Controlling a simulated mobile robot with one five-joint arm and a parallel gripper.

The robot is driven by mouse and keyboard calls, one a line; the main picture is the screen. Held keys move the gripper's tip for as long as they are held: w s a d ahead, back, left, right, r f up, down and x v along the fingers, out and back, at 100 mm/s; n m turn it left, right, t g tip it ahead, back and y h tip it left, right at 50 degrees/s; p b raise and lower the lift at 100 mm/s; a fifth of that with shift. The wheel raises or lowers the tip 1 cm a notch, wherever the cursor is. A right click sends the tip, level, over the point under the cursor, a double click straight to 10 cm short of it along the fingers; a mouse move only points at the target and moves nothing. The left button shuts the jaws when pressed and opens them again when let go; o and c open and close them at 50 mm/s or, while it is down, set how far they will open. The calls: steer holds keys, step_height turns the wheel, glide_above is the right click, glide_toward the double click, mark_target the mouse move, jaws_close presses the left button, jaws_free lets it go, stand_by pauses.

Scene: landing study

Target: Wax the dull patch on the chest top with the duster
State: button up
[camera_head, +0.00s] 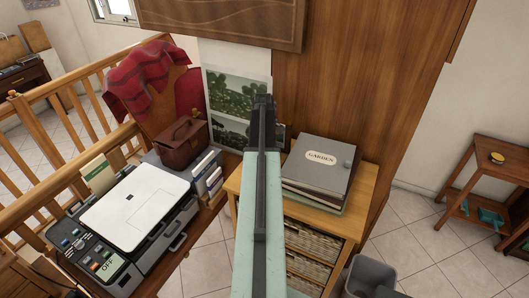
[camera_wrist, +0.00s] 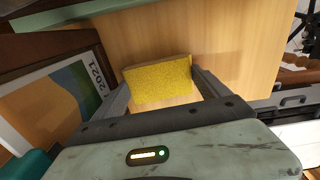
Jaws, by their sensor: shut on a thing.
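My gripper (camera_wrist: 160,82) is shut on the yellow duster (camera_wrist: 157,76), a fuzzy block held between its two fingers in the wrist view. Below and beyond it is the pale wooden chest top (camera_wrist: 232,42). I cannot tell whether the duster touches the wood. In the head view the chest top (camera_head: 364,196) stands above wicker drawers, with my arm reaching over its left side. The duster is hidden there. A faint darker area lies beside the duster in the wrist view; I cannot tell whether it is the dull patch or shadow.
A grey binder marked GARDEN (camera_head: 320,165) lies on the chest top's back part. A printer (camera_head: 135,212) and a brown bag (camera_head: 182,143) stand on the left desk. A grey bin (camera_head: 371,276) stands on the floor to the right, before open tiled floor.

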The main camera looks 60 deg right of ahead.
steer(key=shift+a, duration=4.25)
steer(key=shift+a+r, duration=0.1)
steer(key=shift+a, duration=2.2)
steer(key=shift+d, duration=0.1)
